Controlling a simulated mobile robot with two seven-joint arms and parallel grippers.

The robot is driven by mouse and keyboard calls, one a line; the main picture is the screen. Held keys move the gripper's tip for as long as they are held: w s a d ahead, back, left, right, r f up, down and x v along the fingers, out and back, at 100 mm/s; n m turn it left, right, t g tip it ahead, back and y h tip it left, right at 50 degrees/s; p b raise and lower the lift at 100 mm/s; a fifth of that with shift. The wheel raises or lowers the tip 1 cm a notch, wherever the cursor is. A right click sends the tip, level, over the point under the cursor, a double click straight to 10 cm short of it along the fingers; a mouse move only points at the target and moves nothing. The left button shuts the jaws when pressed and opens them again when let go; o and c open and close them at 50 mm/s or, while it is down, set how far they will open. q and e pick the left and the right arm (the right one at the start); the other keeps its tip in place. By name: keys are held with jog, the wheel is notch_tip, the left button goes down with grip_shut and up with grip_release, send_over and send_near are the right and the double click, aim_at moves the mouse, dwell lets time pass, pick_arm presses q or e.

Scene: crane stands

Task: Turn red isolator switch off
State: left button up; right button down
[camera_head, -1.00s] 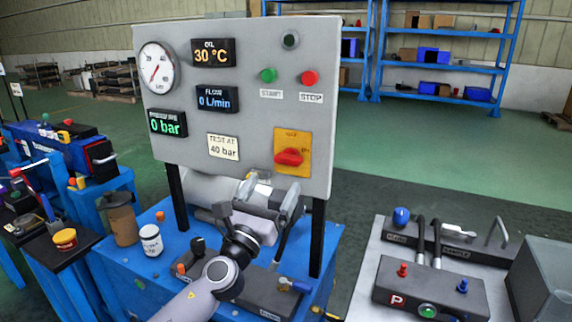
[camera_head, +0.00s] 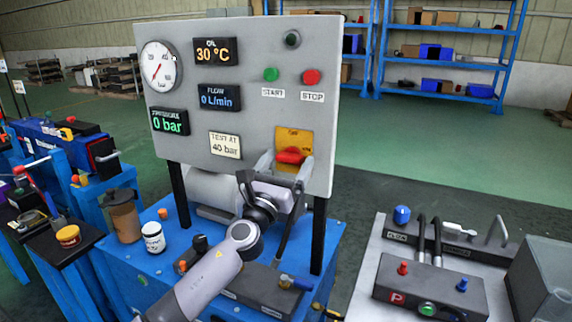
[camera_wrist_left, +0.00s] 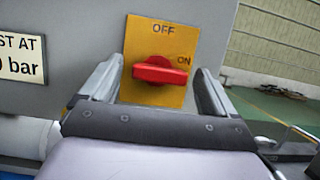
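The red isolator switch (camera_head: 291,156) is on a yellow plate (camera_head: 294,137) at the lower right of the grey panel. In the left wrist view the red handle (camera_wrist_left: 155,70) lies roughly horizontal, with its right end towards ON; OFF is printed above it. My left gripper (camera_head: 285,163) is open in front of the plate. In the left wrist view its fingers (camera_wrist_left: 157,82) stand to the left and right of the handle, with a gap on each side. My right gripper is not in view.
The grey panel (camera_head: 238,105) carries a gauge (camera_head: 159,67), displays, a green START button (camera_head: 271,74) and a red STOP button (camera_head: 311,77).

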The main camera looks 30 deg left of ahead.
pick_arm(q)
jog(key=c, duration=1)
